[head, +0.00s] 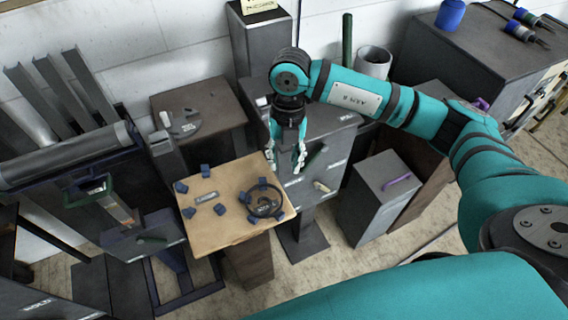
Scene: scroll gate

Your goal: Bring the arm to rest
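My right arm, teal with dark joint bands, reaches in from the right and bends down at a dark wrist. My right gripper (285,161) points downward with its two silver fingers spread apart and nothing between them. In the picture it overlaps a grey box-like stand and lies just above the back right edge of a light wooden table (231,233). Whether it touches anything is hard to tell, but it looks free. My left gripper is not in view.
A grey cabinet (380,197) with a purple handle stands right. A dark bench (490,50) with tools is at the back right.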

